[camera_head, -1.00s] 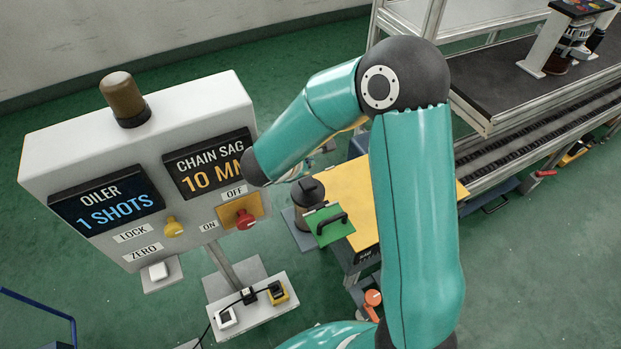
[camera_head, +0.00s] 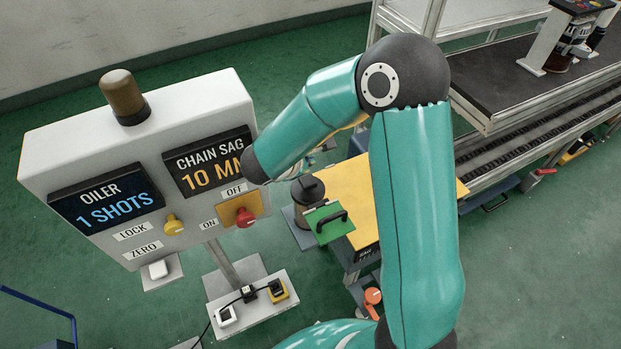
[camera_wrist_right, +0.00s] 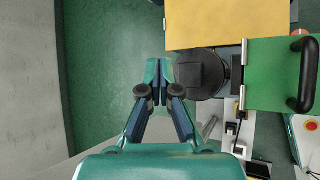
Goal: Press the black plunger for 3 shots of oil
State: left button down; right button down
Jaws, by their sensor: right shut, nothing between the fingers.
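The oiler (camera_head: 308,215) is a dark grey cylinder with a black plunger (camera_head: 307,187) on top, standing beside the yellow-topped bench. In the head view my forearm hides most of this gripper. The oiler display (camera_head: 106,198) reads 1 SHOTS. My left gripper is not in view.
A green plate with a black handle (camera_head: 330,222) sits right next to the oiler. The white panel (camera_head: 140,110) carries a CHAIN SAG display, a yellow knob (camera_head: 174,225) and a red knob (camera_head: 245,217). The yellow bench top (camera_head: 350,190) and the conveyor (camera_head: 530,115) lie to the right.

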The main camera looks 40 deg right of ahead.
aim_at(309, 184)
dwell(0.8)
jog(key=shift+d+f+y+p, duration=0.15)
jog(key=shift+f+y+p, duration=0.25)
jog(key=shift+y+p, duration=0.15)
jog(key=y+p, duration=0.2)
jog(key=f+y+p, duration=0.1)
jog(key=y+p, duration=0.1)
jog(key=f+n+y+p, duration=0.1)
jog(key=y+p, duration=0.1)
jog(key=shift+s+f+t, duration=0.15)
jog(key=shift+s+t, duration=0.2)
jog(key=shift+t, duration=0.05)
notch_tip(309, 184, up, 7)
jog(key=t+y+p, duration=0.4)
jog(key=y+p, duration=0.1)
jog(key=shift+w+d+t, duration=0.2)
jog(key=shift+t, duration=0.2)
jog(key=shift+f+y, duration=0.15)
jog(key=shift+y, duration=0.1)
